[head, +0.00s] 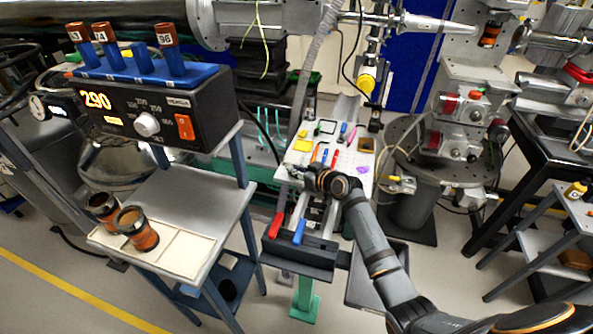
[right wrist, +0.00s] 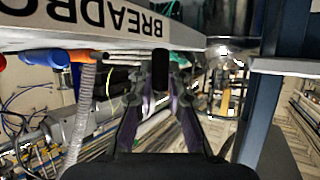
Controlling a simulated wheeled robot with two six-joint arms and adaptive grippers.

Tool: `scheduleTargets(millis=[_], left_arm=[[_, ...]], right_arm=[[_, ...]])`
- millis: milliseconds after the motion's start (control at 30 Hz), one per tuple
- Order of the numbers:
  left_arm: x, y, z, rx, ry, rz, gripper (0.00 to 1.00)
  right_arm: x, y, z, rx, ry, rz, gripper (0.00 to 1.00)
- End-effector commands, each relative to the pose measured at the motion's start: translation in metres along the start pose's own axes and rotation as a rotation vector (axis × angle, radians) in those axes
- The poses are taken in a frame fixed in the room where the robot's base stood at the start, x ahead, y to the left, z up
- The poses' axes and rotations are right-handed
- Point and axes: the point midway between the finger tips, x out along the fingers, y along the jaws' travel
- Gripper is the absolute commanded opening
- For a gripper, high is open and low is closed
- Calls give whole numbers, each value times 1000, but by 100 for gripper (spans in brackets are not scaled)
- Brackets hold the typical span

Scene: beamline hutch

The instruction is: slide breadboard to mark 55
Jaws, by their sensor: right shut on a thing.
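The breadboard (head: 352,157) is a white perforated plate in the middle of the head view, with several coloured small items on it. In the right wrist view its white edge (right wrist: 205,38) crosses the top and bears upside-down lettering that begins BREADB. My right gripper (head: 294,172) is at the near left part of the board. In the right wrist view the fingers (right wrist: 160,76) close on a dark handle (right wrist: 160,66) just under the lettered edge. The fingers partly hide the handle. I cannot read any scale or mark 55. My left gripper is not in view.
A bench (head: 205,195) with a 290 controller (head: 150,118) and brown cups stands left. A ribbed hose (head: 312,62) hangs behind the board.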

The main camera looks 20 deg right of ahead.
Motion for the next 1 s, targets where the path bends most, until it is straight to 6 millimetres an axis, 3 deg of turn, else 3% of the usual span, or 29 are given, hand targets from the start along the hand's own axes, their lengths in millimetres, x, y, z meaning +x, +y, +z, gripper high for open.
scheduleTargets(millis=[167,500,800,833,1000], left_arm=[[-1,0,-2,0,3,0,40],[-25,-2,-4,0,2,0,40],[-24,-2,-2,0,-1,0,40],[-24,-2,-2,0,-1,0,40],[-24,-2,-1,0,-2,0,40]], right_arm=[[-1,-1,0,1,-1,0,0],[-25,-41,11,3,-5,-3,0],[-26,-42,11,0,-1,0,0],[-26,-42,11,0,-1,0,18],[-26,-42,11,0,0,0,38]])
